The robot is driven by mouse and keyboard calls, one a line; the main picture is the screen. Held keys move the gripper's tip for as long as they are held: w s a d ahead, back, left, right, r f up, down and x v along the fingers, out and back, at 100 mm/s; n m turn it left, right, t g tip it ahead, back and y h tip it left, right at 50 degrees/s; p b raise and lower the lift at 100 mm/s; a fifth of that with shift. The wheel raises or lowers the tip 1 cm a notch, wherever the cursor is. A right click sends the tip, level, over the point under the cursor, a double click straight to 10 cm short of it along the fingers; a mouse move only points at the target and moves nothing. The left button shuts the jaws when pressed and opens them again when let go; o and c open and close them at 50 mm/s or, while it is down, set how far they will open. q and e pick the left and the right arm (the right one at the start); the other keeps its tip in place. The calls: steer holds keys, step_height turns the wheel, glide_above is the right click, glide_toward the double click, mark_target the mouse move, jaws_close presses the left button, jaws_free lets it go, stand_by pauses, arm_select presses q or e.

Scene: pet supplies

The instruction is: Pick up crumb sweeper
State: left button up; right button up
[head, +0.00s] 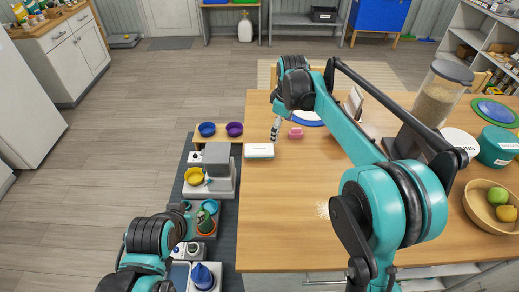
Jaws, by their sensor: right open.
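A white, low box-shaped thing with a green edge (259,151) lies near the left edge of the wooden table; it may be the crumb sweeper, but it is too small to be sure. My right gripper (275,132) points down above the table, just beyond and right of this white thing, apart from it as far as I can tell. It is open and looks empty. A small pink block (295,133) is close to its right. My left arm shows at the bottom left, but I cannot make out its gripper.
Pale crumbs (322,209) lie mid-table. A white plate with a blue rim (307,118), a grain dispenser (441,93), a teal canister (497,146) and a fruit bowl (485,212) are further right. Blue (207,129) and purple (234,129) bowls stand left of the table. The table's near left is clear.

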steer(key=w+a+f+n+g+p, duration=0.1)
steer(key=w+a+f+n+g, duration=0.1)
steer(key=w+a+f+n, duration=0.4)
glide_above(259, 148)
step_height(259, 148, down, 5)
steer(key=shift+w+r+p, duration=0.1)
steer(key=shift+p, duration=0.25)
step_height(259, 148, down, 3)
steer(key=shift+a+r+b, duration=0.1)
steer(key=shift+b, duration=0.2)
steer(key=f+b, duration=0.1)
steer(key=f, duration=0.4)
steer(key=shift+s+b, duration=0.2)
steer(key=shift+b, duration=0.1)
steer(key=shift+f, duration=0.4)
steer(key=shift+r, duration=0.1)
steer(key=c, duration=1.3)
